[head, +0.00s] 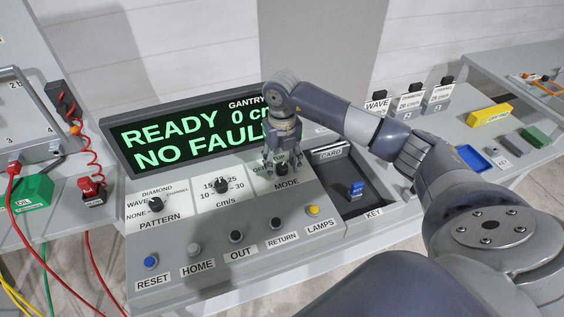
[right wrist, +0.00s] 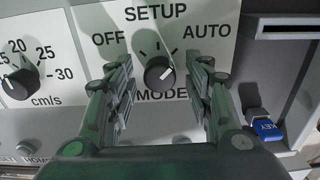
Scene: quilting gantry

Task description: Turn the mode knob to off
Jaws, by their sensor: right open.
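The mode knob (right wrist: 159,72) is a round black knob on a white plate (right wrist: 140,40) in the right wrist view. OFF is printed to its left, SETUP above and AUTO to its right. Its white pointer mark lies on the right of the knob and seems to point up-right, toward AUTO. My right gripper (right wrist: 160,88) is open, with one finger on each side of the knob and visible gaps between. In the head view my right gripper (head: 282,160) hangs over the MODE plate and mostly hides the knob. My left gripper is not in view.
The speed knob (right wrist: 21,82) and the pattern knob (head: 155,204) are to the left. A row of buttons, such as the yellow LAMPS button (head: 313,210), lies in front. The blue key (head: 356,188) sits in a recess to the right. The display (head: 190,130) stands behind.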

